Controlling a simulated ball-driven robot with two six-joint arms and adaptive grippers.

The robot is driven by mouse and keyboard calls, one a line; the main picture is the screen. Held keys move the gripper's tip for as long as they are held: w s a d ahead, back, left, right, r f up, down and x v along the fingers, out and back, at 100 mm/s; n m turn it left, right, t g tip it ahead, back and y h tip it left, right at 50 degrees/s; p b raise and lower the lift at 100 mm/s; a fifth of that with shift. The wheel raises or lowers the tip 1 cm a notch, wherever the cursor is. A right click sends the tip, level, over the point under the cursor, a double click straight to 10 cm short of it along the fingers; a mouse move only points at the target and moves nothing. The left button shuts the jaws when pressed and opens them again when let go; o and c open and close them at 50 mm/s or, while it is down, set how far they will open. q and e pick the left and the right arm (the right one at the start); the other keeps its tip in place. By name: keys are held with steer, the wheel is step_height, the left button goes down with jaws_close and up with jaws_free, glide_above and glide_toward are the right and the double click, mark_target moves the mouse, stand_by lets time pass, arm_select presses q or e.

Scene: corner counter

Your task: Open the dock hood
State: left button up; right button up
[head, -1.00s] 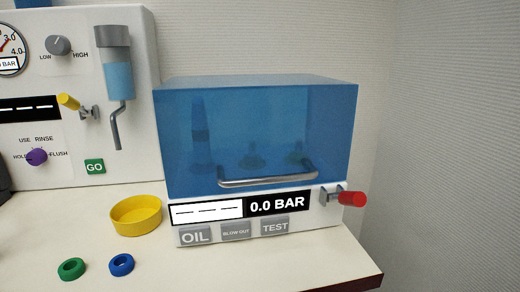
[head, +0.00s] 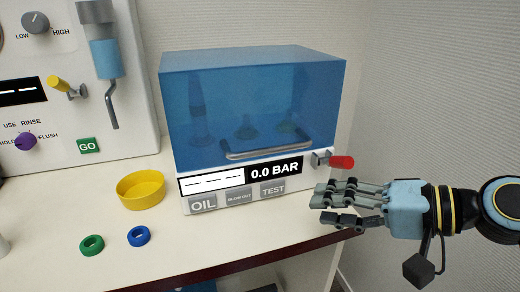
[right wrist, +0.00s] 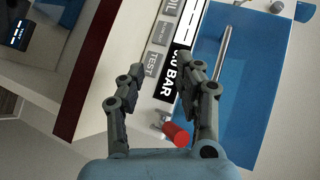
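The dock is a white box with a blue see-through hood (head: 250,105), which is down over it. The hood's metal handle (head: 268,148) runs along its lower front edge and also shows in the right wrist view (right wrist: 225,45). My right gripper (head: 322,203) is in front of the dock's right front corner, below the red-tipped lever (head: 341,162). In the right wrist view the fingers (right wrist: 157,80) are apart over the dock's front panel. My left gripper is not in view.
A yellow dish (head: 141,190), a green ring (head: 92,245) and a blue ring (head: 139,236) lie on the counter left of the dock. A white panel with knobs (head: 60,100) stands behind at the left. A wall is close on the right.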

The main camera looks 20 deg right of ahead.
mark_target(272, 153)
step_height(272, 153, up, 8)
steer(key=w+m+t+y, duration=0.2)
steer(key=m, duration=0.1)
steer(key=shift+g, duration=0.3)
steer(key=p+x, duration=0.2)
steer(key=x, duration=0.7)
steer(key=shift+w+a+f, duration=0.1)
steer(key=shift+a+f, duration=0.05)
steer(key=shift+a, duration=0.05)
steer(key=shift+w+a+f, duration=0.15)
steer(key=shift+w+a, duration=0.2)
steer(key=shift+a, duration=0.1)
jaws_close()
steer(key=shift+f, duration=0.1)
